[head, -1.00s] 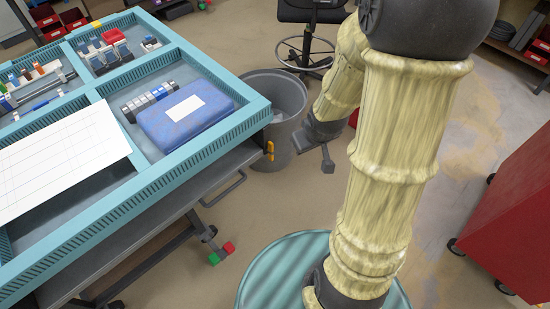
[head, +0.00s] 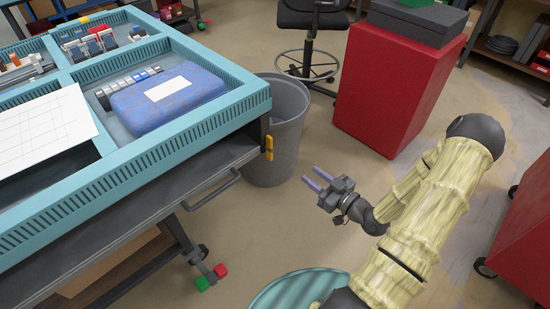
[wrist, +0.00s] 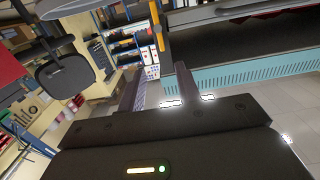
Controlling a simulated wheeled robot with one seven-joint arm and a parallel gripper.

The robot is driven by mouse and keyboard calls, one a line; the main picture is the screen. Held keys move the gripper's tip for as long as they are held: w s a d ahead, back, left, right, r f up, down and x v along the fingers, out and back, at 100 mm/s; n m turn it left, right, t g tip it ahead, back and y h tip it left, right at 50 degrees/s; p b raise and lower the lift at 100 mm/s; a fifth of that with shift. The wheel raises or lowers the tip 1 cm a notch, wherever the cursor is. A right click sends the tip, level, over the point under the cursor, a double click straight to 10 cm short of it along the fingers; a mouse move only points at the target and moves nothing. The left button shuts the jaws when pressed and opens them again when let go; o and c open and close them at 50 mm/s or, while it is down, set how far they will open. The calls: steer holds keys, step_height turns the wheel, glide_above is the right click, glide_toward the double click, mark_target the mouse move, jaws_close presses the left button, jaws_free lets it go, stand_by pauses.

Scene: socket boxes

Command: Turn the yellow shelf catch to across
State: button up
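The yellow shelf catch (head: 268,148) sits on the dark post at the near right corner of the workbench, just below the teal frame. Its long side stands upright, along the post. It also shows as a yellow bar in the wrist view (wrist: 156,25), at the top, beyond my fingers. My gripper (head: 310,175) is to the right of the catch and lower in the head view, clear of it. Its two purple-grey fingers are apart with nothing between them, pointing up and left toward the bench side.
A grey bin (head: 285,125) stands behind the catch, beside the bench corner. A handle (head: 212,190) sticks out from the bench side. A red cabinet (head: 395,85) is behind my arm, and another stands at the right edge. Open floor lies between bench and arm.

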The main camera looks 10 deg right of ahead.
mark_target(272, 145)
steer(key=shift+r, duration=0.1)
stand_by(0.3)
steer(key=x, duration=0.5)
steer(key=b+x, duration=0.1)
steer(key=x, duration=1.1)
steer(key=shift+w+a+r, duration=0.1)
steer(key=shift+r, duration=0.15)
steer(key=shift+c, duration=0.4)
jaws_close()
